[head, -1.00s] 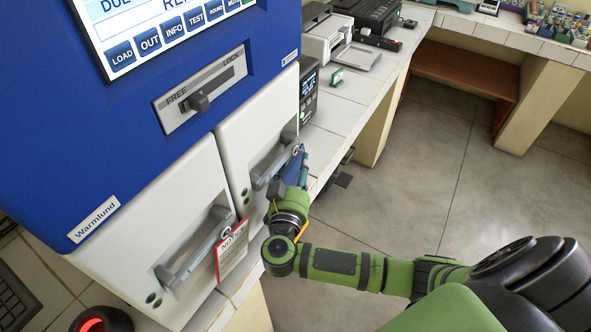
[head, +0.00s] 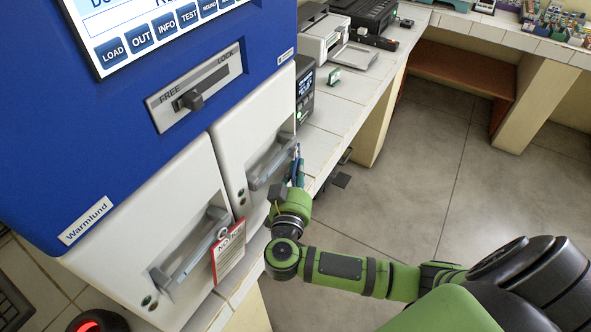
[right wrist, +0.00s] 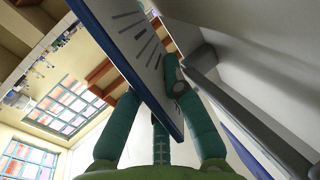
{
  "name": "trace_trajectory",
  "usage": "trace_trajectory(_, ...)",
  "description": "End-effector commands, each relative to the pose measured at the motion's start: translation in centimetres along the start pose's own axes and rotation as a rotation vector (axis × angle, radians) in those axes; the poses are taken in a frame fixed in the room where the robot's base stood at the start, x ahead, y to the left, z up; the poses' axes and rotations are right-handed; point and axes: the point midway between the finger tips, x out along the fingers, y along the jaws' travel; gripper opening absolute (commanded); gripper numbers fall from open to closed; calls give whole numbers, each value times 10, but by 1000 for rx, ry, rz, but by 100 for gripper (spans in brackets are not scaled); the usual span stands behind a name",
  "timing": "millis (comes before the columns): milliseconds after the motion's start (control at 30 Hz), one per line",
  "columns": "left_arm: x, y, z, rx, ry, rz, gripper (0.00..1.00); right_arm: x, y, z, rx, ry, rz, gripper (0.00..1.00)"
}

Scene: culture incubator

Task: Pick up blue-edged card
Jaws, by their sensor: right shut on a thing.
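The blue-edged card (right wrist: 135,45) shows large in the right wrist view, as a pale face with dark printed lines and a blue edge. It sits between the teal fingers of my right gripper (right wrist: 150,90), which is shut on it. In the head view, my right gripper (head: 297,180) is just right of the right door's handle (head: 270,165), and the card is mostly hidden, nearly edge-on. I cannot tell whether the card still touches the handle. A red-edged notice card (head: 229,252) hangs on the left door's handle (head: 192,254). My left gripper is out of view.
The blue and white incubator (head: 130,150) fills the left, with a slide lock (head: 190,98) set toward FREE. A dark display box (head: 305,92) and a printer (head: 325,38) stand on the tiled bench behind. Open floor (head: 420,170) lies to the right.

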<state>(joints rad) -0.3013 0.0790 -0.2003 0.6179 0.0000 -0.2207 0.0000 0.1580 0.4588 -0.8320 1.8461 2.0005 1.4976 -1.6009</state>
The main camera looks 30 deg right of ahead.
Motion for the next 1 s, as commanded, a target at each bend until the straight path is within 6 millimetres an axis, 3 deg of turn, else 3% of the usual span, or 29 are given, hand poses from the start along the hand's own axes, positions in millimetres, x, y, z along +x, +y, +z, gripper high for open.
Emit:
trace_trajectory(500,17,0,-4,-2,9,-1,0,-46,114,1,-7,1,8,0)
trace_trajectory(700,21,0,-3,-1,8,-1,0,-58,142,0,-5,2,10,0)
trace_trajectory(1000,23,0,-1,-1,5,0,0,-64,156,-2,-2,5,10,0)
